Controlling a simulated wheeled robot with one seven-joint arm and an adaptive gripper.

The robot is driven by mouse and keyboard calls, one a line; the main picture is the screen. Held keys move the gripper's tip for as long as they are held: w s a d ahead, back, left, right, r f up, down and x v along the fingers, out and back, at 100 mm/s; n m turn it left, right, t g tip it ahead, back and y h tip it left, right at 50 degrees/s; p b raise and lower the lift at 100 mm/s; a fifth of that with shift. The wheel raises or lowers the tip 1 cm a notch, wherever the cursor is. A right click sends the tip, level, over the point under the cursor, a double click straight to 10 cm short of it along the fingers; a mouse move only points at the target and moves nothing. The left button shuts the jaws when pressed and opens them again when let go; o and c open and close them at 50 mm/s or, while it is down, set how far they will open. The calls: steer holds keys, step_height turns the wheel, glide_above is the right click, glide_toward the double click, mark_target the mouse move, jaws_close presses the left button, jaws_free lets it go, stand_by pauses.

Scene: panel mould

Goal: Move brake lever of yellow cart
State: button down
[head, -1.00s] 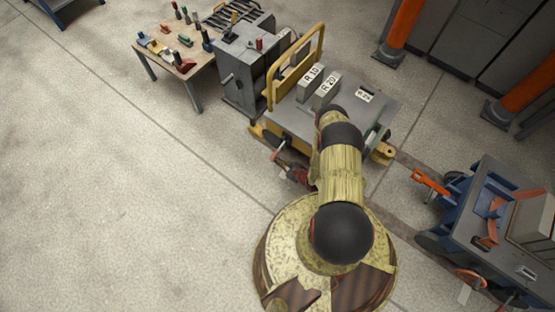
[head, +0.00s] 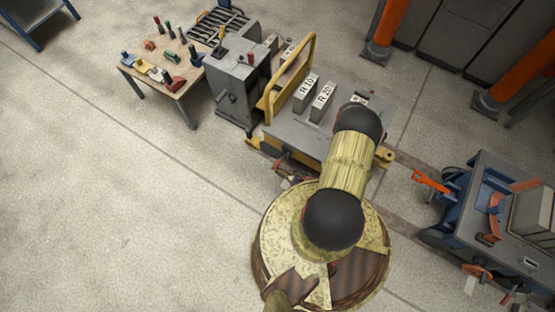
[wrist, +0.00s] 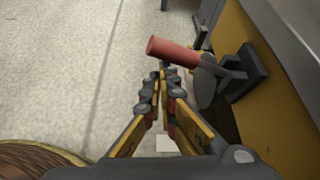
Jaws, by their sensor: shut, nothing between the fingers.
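The yellow cart (head: 285,122) has a grey top, a yellow rail and blocks marked R 10 and R 20. Its brake lever, with a red cylindrical handle on a dark grey pivot, shows in the wrist view (wrist: 172,53) beside the cart's yellow side (wrist: 240,40). My gripper (wrist: 165,70) is shut and empty. Its fingertips are just below the red handle in the picture; I cannot tell whether they touch it. In the head view my arm covers part of the cart's near right side, and the lever and gripper are too small to make out clearly.
A grey machine (head: 236,82) stands left of the cart, with a small tool table (head: 185,88) beyond it. A blue cart (head: 510,225) with an orange handle is at the right. Orange posts (head: 395,25) stand behind. Open floor lies at the left.

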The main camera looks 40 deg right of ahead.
steer(key=shift+w+d+r+p, duration=0.1)
steer(key=shift+r+p, duration=0.05)
steer(key=shift+r, duration=0.3)
steer(key=shift+d+r+p, duration=0.1)
steer(key=shift+r+p, duration=0.05)
steer(key=shift+r, duration=0.3)
steer(key=shift+r, duration=0.1)
